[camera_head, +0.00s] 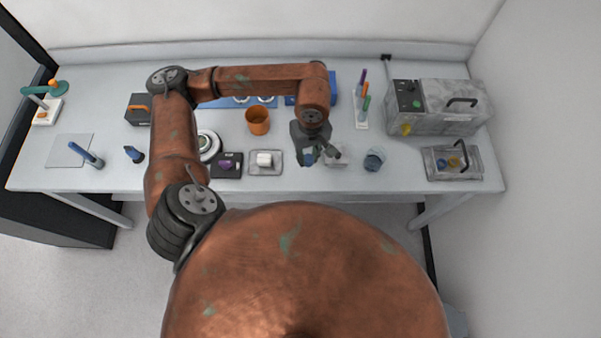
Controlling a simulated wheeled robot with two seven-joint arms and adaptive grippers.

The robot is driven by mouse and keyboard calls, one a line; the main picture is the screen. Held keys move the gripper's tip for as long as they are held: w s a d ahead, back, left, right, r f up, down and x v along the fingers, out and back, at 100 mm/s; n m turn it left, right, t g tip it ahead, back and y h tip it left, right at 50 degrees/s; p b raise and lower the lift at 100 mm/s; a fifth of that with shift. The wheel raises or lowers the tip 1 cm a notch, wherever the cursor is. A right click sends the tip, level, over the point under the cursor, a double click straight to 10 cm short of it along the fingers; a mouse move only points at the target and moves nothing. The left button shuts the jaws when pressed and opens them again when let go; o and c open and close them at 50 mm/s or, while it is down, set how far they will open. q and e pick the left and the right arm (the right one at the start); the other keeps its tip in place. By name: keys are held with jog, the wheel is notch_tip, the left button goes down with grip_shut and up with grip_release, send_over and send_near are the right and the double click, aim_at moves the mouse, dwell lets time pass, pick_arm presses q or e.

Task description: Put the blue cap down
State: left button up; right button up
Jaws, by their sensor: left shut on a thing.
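My left gripper (320,157) is over the front part of the table, right of centre, shut on a small bluish thing, the blue cap (309,156). The fingers hide much of the cap. My right gripper is not in view.
A dark blue round piece (374,160) stands right of the gripper. A small tray (265,169) with a white block is to its left, and an orange cup (258,121) further back. A grey machine (437,106) and a clear case (453,163) are at the right.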

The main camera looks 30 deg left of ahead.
pick_arm(q)
jog(key=s+f+n, duration=0.1)
jog(key=s+n, duration=0.7)
jog(key=n, duration=2.6)
send_over(301, 175)
jog(key=f, duration=0.9)
jog(key=shift+s+d, duration=0.1)
jog(key=shift+s, duration=0.3)
jog(key=shift+w+f, duration=0.25)
jog(key=shift+f, duration=0.15)
notch_tip(301, 175, down, 4)
jog(key=shift+w+r, duration=0.15)
jog(key=shift+r, duration=0.1)
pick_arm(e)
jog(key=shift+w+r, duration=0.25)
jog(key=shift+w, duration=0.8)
